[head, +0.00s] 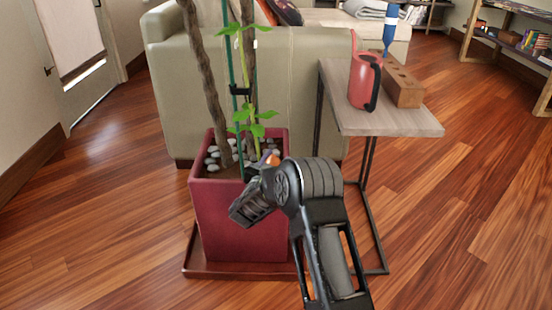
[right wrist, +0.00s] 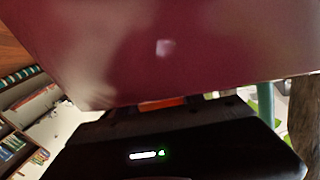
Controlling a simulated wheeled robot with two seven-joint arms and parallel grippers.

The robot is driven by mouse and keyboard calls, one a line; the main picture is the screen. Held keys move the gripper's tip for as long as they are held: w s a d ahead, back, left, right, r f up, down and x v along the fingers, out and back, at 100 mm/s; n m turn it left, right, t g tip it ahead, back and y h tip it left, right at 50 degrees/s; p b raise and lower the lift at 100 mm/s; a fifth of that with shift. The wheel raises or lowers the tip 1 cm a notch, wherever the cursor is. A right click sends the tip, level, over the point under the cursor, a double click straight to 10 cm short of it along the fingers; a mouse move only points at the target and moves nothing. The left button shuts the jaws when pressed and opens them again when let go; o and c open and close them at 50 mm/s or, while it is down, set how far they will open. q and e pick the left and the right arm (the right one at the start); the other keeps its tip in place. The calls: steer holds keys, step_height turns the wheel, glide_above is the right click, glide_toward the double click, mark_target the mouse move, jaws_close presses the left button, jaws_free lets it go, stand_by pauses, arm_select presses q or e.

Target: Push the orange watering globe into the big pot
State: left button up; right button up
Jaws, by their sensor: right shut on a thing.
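The big pot (head: 240,220) is a square dark red planter with a trunk, a green climbing plant and pale pebbles in it. My right gripper (head: 262,172) is at the pot's front right rim, shut on the orange watering globe (head: 272,159). Only a small orange part of the globe shows, behind the gripper; its lower part is hidden, so I cannot tell how deep it sits. In the right wrist view, a strip of the orange globe (right wrist: 162,103) shows between the dark gripper and the red pot wall (right wrist: 190,50). My left gripper is not in view.
The pot stands on a dark red tray (head: 205,270). A green stake (head: 231,60) rises from the pot. A side table (head: 400,122) to the right bears a red watering can (head: 362,82) and a wooden block (head: 403,88). A beige sofa (head: 300,90) stands behind. Floor at left is clear.

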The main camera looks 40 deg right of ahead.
mark_target(270, 163)
steer(key=o, duration=1.4)
steer(key=shift+o, duration=0.4)
steer(key=shift+c, duration=0.5)
steer(key=o, duration=0.4)
steer(key=shift+r, duration=0.1)
steer(key=shift+c, duration=0.2)
steer(key=shift+w+a, duration=0.1)
steer(key=shift+a, duration=0.05)
steer(key=shift+a+r, duration=0.15)
steer(key=shift+a, duration=0.15)
steer(key=s+a+p, duration=0.1)
steer(key=s+a+r, duration=0.1)
steer(key=a, duration=0.1)
steer(key=s+a+p, duration=0.1)
steer(key=a, duration=0.1)
steer(key=shift+s+r+p, duration=0.15)
steer(key=shift+r+p, duration=0.15)
steer(key=shift+r, duration=0.05)
steer(key=shift+s+a, duration=0.15)
steer(key=shift+s, duration=0.1)
